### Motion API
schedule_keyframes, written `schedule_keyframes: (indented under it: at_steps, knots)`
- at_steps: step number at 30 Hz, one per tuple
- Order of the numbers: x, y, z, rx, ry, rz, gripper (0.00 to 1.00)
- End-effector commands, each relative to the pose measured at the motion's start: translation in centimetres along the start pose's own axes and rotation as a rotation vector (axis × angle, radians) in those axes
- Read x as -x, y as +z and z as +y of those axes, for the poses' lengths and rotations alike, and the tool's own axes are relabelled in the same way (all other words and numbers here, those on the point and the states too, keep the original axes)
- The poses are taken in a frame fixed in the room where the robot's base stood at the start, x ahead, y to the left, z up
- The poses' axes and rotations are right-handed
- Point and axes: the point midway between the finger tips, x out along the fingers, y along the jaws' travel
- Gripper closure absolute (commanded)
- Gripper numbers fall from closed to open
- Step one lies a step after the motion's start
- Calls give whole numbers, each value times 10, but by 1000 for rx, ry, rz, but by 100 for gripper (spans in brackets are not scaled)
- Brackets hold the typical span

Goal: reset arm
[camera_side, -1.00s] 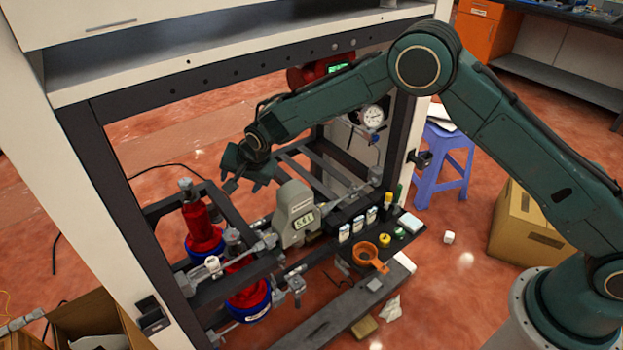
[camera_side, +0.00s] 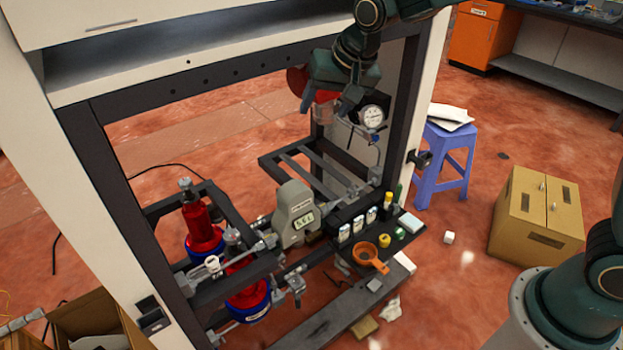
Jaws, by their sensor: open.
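My gripper (camera_side: 327,103) hangs at the upper middle of the side view, in front of the frame's top beam. Its fingers point down and stand apart, with nothing seen between them. It is just left of the round pressure gauge (camera_side: 372,117) and partly covers a red round part (camera_side: 297,80) behind it. The grey meter with a small display (camera_side: 295,214) sits well below the gripper, clear of it. Red cylinders (camera_side: 202,225) stand at the lower left inside the frame.
A dark metal frame with white panels (camera_side: 75,150) surrounds the work. Small bottles (camera_side: 358,224) and an orange funnel (camera_side: 369,255) sit on the shelf at right. A purple stool (camera_side: 444,165) and a cardboard box (camera_side: 537,215) stand on the floor at right.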

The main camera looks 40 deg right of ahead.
Motion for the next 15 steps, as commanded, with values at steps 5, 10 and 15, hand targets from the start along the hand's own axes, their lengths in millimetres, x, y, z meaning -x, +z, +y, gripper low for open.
schedule_keyframes:
  at_steps: [5, 10, 15]
  knots:
    - [43, 11, 29, 56, 0, 7, 39]
    - [77, 26, 55, 112, 2, 10, 39]
    - [107, 46, 82, 169, 4, 14, 39]
